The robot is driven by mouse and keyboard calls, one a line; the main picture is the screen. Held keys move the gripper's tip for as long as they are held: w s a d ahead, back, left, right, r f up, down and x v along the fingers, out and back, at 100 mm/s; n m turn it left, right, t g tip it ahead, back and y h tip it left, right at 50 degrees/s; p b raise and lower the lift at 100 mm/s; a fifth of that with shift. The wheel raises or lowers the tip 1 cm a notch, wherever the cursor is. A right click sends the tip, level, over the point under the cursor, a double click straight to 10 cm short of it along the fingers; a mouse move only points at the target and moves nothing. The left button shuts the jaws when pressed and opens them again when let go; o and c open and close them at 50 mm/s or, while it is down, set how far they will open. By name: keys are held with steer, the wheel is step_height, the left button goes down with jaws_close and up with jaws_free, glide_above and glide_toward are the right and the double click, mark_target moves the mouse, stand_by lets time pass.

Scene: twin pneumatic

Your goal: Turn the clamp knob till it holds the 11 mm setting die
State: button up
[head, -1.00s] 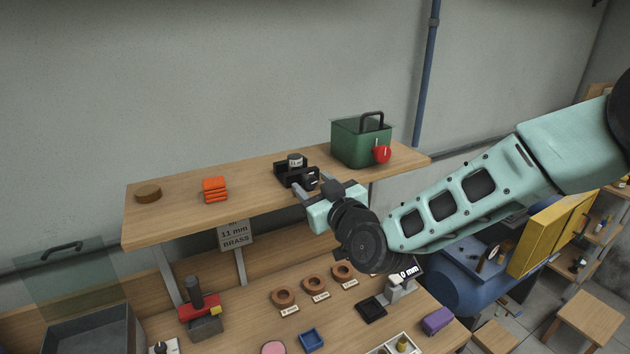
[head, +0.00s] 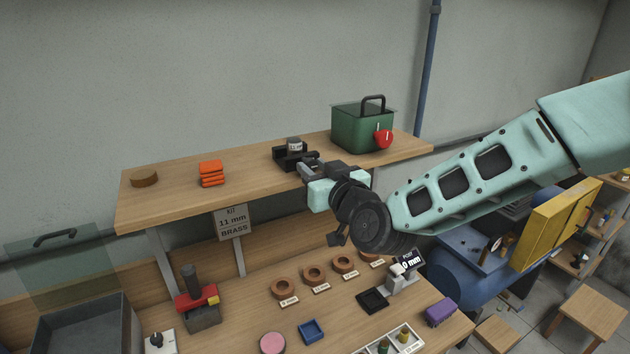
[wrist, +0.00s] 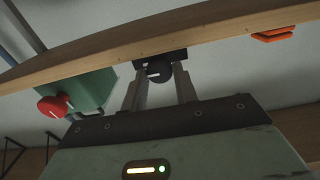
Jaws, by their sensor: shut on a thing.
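In the wrist view the round black clamp knob (wrist: 158,72), with a white mark lying nearly level, faces me at the shelf's front edge. My gripper (head: 307,169) is at the clamp's front and shut on the knob, one finger on each side. The head view hides the knob behind my gripper. Whether the clamp's jaws touch the die I cannot tell.
On the shelf (head: 245,178), a green box (head: 355,130) with a red knob (head: 383,139) stands close to the right. A sign reading 11 mm BRASS (head: 232,222) hangs below.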

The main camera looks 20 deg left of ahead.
steer(key=m+b, duration=0.2)
steer(key=b, duration=0.1)
steer(key=m+b, duration=0.1)
steer(key=b, duration=0.1)
steer(key=shift+w+f+m, duration=0.1)
steer(key=shift+f+m, duration=0.15)
steer(key=shift+m, duration=0.15)
steer(key=shift+r+m+b, duration=0.15)
steer(key=shift+m+b, duration=0.75)
steer(key=shift+b, duration=0.3)
steer(key=shift+r, duration=0.1)
steer(key=o, duration=1)
steer(key=shift+d, duration=0.1)
steer(key=shift+c, duration=0.2)
